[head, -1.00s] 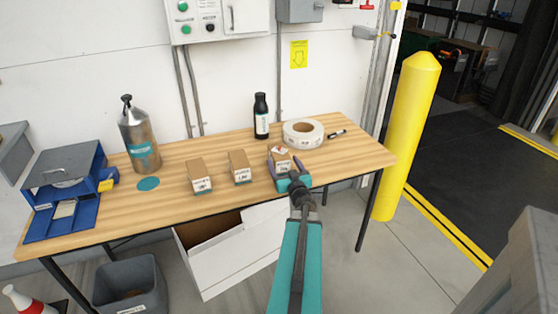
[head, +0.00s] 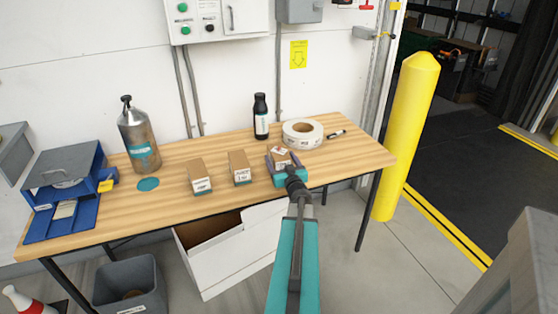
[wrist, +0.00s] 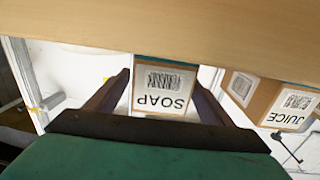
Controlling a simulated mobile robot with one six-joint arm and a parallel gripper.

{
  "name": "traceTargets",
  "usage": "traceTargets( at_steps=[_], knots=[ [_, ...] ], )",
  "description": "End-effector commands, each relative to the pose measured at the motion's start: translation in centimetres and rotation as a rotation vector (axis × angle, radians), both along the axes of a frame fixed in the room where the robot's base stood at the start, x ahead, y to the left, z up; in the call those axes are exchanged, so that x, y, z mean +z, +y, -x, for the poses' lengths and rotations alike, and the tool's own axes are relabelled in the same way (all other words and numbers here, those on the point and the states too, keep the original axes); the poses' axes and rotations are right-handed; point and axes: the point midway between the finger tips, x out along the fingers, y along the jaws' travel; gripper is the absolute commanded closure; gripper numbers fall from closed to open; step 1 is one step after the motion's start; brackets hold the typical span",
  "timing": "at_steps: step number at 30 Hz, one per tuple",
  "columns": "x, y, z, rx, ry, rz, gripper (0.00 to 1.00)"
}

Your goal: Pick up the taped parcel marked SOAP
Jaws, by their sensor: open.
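The taped parcel marked SOAP is the rightmost of the small brown boxes on the wooden table in the head view (head: 282,158). In the wrist view, where the picture is upside down, its white SOAP label (wrist: 163,92) faces me. My gripper (wrist: 160,78) is open, with one finger on each side of the parcel. Gaps show between the fingers and the box in the wrist view. In the head view my gripper (head: 283,164) hides the parcel's lower front.
The JUICE parcel (wrist: 282,98) stands beside it; in the head view it is the middle box (head: 240,167). Another box (head: 199,176) is farther left. A tape roll (head: 302,133) and a black bottle (head: 261,116) stand behind.

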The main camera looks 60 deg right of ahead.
Motion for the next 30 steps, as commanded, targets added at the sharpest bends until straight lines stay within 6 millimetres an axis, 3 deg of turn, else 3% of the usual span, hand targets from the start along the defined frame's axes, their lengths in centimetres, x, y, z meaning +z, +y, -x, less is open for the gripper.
traceTargets(
  at_steps=[9, 28, 30],
  knots=[
    [0.0, -1.6, -1.9, 0.001, 0.001, 0.001, 0.25],
    [0.0, -1.7, -2.0, 0.001, 0.001, 0.001, 0.25],
    [0.0, -1.7, -2.0, 0.001, 0.001, 0.001, 0.33]
  ],
)
